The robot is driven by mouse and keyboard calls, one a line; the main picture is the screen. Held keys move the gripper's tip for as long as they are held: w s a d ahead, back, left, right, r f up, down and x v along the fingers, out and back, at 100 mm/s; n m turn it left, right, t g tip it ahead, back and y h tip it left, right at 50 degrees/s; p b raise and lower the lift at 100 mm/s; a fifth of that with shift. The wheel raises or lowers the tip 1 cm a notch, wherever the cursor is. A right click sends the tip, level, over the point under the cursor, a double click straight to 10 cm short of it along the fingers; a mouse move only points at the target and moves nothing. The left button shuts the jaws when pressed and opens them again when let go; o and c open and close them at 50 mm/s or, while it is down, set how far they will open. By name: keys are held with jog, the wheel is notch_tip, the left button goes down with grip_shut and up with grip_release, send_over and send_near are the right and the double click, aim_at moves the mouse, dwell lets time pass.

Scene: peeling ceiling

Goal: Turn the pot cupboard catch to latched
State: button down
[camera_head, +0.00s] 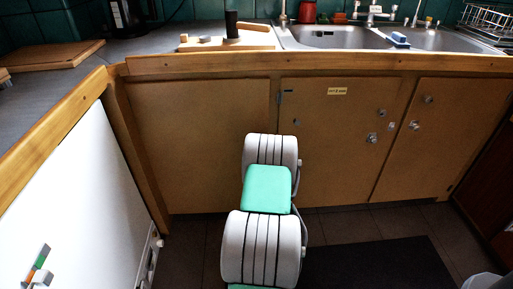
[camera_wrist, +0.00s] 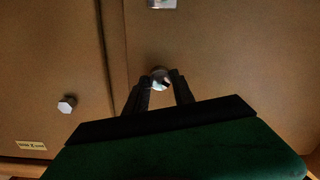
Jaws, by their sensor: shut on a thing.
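A small round metal knob (camera_wrist: 160,76), which looks like the catch, sits on a brown wooden cupboard door. My gripper (camera_wrist: 161,82) has its two dark fingers on either side of this knob, shut on it. The knob shows a darker notch or line at its lower edge; whether it stands latched cannot be told. In the head view my arm covers the gripper and the knob, in front of the left cupboard door (camera_head: 195,145).
A hexagonal metal knob (camera_wrist: 67,104) and a small yellow label (camera_wrist: 31,146) are on the neighbouring door, across a vertical gap. A metal plate (camera_wrist: 161,3) lies at the wrist view's top edge. The wooden counter edge (camera_head: 370,62) runs above the doors; a dark mat (camera_head: 380,265) lies on the floor.

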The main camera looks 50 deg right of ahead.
jog(key=shift+f+n+b, duration=0.1)
jog(key=shift+n+b, duration=2.55)
jog(key=shift+n, duration=0.05)
jog(key=c, duration=1.1)
grip_release()
jog(key=shift+o, duration=0.2)
jog(key=shift+s+a, duration=0.1)
jog(key=p+v, duration=0.1)
jog(key=v, duration=0.6)
jog(key=shift+a+p, duration=0.3)
jog(key=shift+p, duration=0.1)
jog(key=shift+s, duration=0.15)
